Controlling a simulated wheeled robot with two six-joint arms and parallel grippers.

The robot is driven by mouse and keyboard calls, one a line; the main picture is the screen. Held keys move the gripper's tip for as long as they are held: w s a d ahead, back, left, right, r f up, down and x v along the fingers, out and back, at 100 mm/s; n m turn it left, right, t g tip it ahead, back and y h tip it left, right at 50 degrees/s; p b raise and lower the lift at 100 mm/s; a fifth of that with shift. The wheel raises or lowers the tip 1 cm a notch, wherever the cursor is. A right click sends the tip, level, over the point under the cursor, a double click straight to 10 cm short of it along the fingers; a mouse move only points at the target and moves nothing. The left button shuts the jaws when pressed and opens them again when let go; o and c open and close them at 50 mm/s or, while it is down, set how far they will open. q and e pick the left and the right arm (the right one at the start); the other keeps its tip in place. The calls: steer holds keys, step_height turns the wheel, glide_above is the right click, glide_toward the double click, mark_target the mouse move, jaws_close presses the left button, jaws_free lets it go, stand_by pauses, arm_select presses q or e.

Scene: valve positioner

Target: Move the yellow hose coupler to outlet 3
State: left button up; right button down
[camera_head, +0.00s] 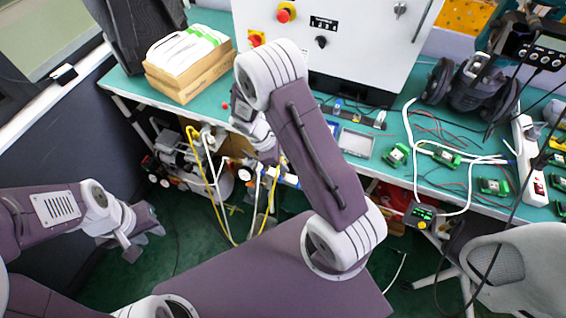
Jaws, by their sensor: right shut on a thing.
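My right gripper (268,152) is in front of the bench edge, pointing down at the equipment under it. It is shut at the upper end of a yellow hose (272,190); the coupler itself is mostly hidden by the gripper and arm. A second stretch of yellow hose (212,190) hangs to its left beside a white hose and loops down to the floor. A blue and white pipe part (287,178) shows just below the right gripper. I cannot make out outlet numbers. My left gripper (142,238) is at lower left, away from the hoses, with its fingers apart and empty.
A green-topped bench (120,83) runs across the back, carrying cardboard boxes (185,75), a white control cabinet (345,50) and several green circuit boards. Pump equipment (180,160) stands beneath it. A grey chair (510,265) is at right. The green floor near my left gripper is clear.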

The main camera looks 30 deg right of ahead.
steer(key=shift+r+p, duration=0.95)
stand_by(0.4)
step_height(320, 180, up, 4)
steer(key=p, duration=0.4)
steer(key=shift+s, duration=0.1)
